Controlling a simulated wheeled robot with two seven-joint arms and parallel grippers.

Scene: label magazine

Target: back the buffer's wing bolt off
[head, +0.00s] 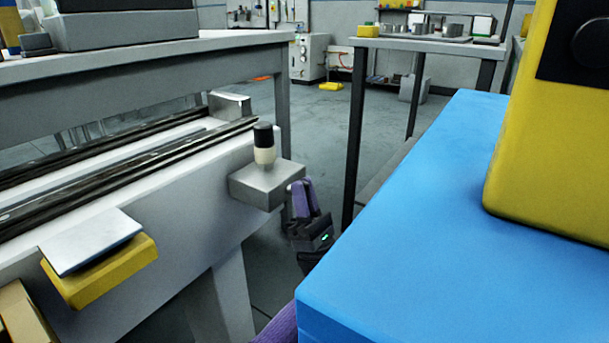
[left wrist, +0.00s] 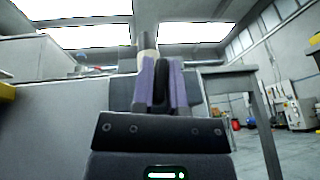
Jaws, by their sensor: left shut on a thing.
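The buffer appears to be the grey metal block (head: 262,190) on the near side of the rail, with a black-and-cream knob (head: 264,145) upright on top. My left gripper (head: 302,193) has purple fingers and is at the block's right side, pointing up. In the left wrist view the fingers (left wrist: 162,75) are shut on a dark piece (left wrist: 160,92), which I take to be the wing bolt. The bolt is hidden in the head view. The knob (left wrist: 148,54) shows behind the fingertips in the left wrist view. My right gripper is out of view.
A rail (head: 130,150) runs along the white bench. A yellow block with a metal plate (head: 92,245) sticks out at the left. A blue-topped surface (head: 430,250) with a large yellow housing (head: 545,170) stands close on the right. Open floor lies beyond.

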